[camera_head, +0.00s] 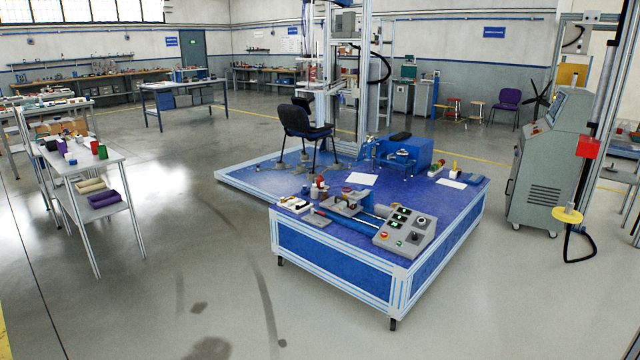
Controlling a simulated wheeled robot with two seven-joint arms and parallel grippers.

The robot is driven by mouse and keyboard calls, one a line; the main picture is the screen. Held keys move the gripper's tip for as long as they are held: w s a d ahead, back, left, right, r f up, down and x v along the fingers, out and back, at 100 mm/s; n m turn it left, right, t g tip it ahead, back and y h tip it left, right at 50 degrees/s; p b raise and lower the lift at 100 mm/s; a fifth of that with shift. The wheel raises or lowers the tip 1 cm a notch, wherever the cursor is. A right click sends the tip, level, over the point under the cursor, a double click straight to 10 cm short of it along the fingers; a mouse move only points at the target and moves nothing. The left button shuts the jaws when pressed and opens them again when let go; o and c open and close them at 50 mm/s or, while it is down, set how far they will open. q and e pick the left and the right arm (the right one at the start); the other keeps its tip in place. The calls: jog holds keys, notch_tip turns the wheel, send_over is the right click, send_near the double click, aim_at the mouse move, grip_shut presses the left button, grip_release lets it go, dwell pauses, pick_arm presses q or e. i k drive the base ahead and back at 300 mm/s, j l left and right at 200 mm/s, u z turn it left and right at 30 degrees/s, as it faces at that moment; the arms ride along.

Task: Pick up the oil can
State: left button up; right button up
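I cannot tell for sure which item is the oil can; everything is far off and small. On the top of the grey shelf table (85,165) at the left stand several small containers, among them a red one (102,152), a green one (94,147) and a white one (69,146). On the blue platform (455,205) a small reddish item (321,183) stands near the left edge. Neither of my grippers is in view.
A dark chair (305,127) stands on the platform by a tall metal frame. A control box (405,232) sits at its front corner. A grey cabinet (540,160) stands at the right. The floor between shelf table and platform is clear.

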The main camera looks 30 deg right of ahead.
aim_at(320, 179)
jog(key=i+z, duration=0.25)
jog(key=i, duration=0.45)
jog(key=i+z, duration=0.25)
jog(key=i, duration=0.4)
jog(key=i+l+z, duration=0.5)
jog(key=i, duration=0.3)
jog(key=l+z, duration=0.1)
jog(key=l, duration=0.3)
jog(key=i+l+z, duration=0.1)
jog(key=l, duration=0.3)
jog(key=i+l+z, duration=0.1)
jog(key=l, duration=0.25)
